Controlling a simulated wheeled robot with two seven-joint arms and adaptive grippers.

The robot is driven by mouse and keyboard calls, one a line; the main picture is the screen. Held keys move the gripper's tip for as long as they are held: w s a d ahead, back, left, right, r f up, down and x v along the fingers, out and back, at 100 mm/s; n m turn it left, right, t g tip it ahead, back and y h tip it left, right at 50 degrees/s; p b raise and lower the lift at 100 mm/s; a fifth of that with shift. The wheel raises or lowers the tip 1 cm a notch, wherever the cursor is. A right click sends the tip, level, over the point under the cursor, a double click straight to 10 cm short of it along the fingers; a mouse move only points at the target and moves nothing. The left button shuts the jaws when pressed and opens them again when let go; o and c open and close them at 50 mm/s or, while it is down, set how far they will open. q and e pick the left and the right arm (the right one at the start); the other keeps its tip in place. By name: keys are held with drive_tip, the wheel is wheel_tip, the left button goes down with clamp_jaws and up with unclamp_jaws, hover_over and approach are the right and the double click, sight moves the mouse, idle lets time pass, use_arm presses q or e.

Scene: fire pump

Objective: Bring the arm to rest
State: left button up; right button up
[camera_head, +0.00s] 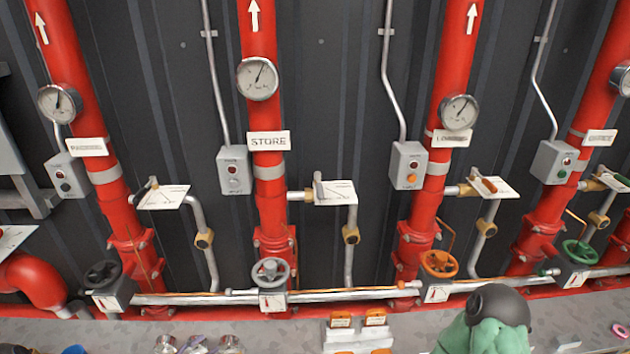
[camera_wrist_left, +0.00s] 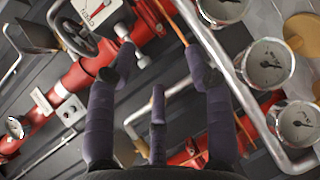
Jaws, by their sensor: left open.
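My left gripper (camera_wrist_left: 157,70) shows in the left wrist view with its dark purple-grey fingers spread apart. Nothing is seen between the fingertips. Behind them are a red pipe (camera_wrist_left: 85,75) and a dark handwheel (camera_wrist_left: 76,37) at the upper left. The gripper looks apart from the wheel, but the depth is hard to judge. I do not make out either gripper in the head view.
Red pipes with gauges (camera_head: 257,78) stand along the dark wall. Handwheels in black (camera_head: 102,274), grey (camera_head: 270,271), orange (camera_head: 439,264) and green (camera_head: 579,253) line the front.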

use_arm(q)
drive_tip(key=s+d+f+m+g+y, duration=0.1)
drive_tip(key=s+d+f+m+g, duration=0.15)
drive_tip(key=d+f, duration=0.4)
drive_tip(key=s+d+f+m+g+y, duration=0.1)
drive_tip(key=s+d+f+g+y, duration=0.15)
drive_tip(key=d+f, duration=0.35)
drive_tip(key=s+d+f+m+g, duration=0.2)
drive_tip(key=s+d+m+g, duration=0.2)
drive_tip(key=s, duration=1.1)
drive_tip(key=d+g, duration=0.3)
drive_tip(key=d, duration=0.2)
drive_tip(key=shift+s+f+m, duration=0.2)
drive_tip(key=shift+s+m, duration=0.05)
drive_tip(key=shift+m, duration=0.1)
idle(0.3)
